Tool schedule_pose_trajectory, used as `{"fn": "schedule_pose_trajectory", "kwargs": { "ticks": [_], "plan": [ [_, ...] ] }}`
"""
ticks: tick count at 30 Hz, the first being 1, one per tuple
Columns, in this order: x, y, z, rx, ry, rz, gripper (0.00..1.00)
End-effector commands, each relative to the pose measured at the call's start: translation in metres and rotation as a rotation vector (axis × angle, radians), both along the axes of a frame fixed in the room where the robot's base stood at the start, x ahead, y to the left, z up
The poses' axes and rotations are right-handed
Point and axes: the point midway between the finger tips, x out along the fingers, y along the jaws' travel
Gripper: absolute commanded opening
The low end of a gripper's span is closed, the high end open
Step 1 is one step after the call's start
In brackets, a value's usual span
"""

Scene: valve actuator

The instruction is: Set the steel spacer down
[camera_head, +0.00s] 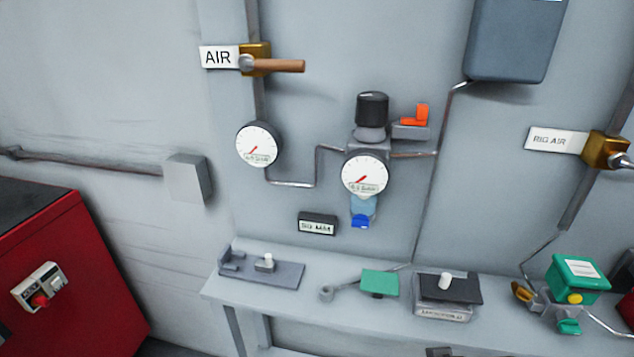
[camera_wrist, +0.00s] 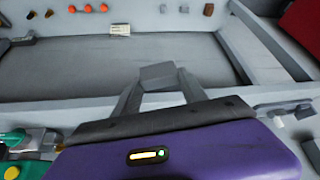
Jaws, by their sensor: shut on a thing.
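In the wrist view my gripper (camera_wrist: 158,78) shows a purple body, a dark palm and two grey fingers. The fingers are closed on a small grey block, which I take to be the steel spacer (camera_wrist: 157,71). It sits between the fingertips, in front of a broad grey surface. I cannot tell how far it is from that surface, or whether it touches. I cannot make out the gripper or the held spacer in the head view.
The grey bench (camera_head: 330,272) carries a grey fixture (camera_head: 287,274), a green-topped part (camera_head: 380,283), a block with a black plate (camera_head: 462,291) and a green actuator (camera_head: 578,271). Gauges and pipes hang above. A red cabinet (camera_head: 95,270) stands left. Orange knobs (camera_wrist: 88,8) line the wrist view's top.

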Motion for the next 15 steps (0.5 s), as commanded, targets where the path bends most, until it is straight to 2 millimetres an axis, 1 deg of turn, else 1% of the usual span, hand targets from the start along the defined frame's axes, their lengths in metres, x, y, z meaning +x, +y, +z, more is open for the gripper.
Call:
{"fn": "schedule_pose_trajectory", "kwargs": {
  "ticks": [1, 3, 5, 9, 12, 15],
  "plan": [
    [0.006, -0.003, 0.002, -0.003, -0.003, 0.005, 0.0],
    [0.01, -0.008, -0.013, 0.001, 0.003, 0.004, 0.0],
    [0.009, -0.009, -0.029, 0.003, 0.005, 0.003, 0.0],
    [-0.001, -0.009, -0.062, 0.005, 0.004, -0.004, 0.0],
    [-0.011, -0.007, -0.082, 0.004, 0.003, -0.011, 0.0],
    [-0.021, -0.004, -0.095, 0.002, 0.002, -0.015, 0.0]
  ]
}}
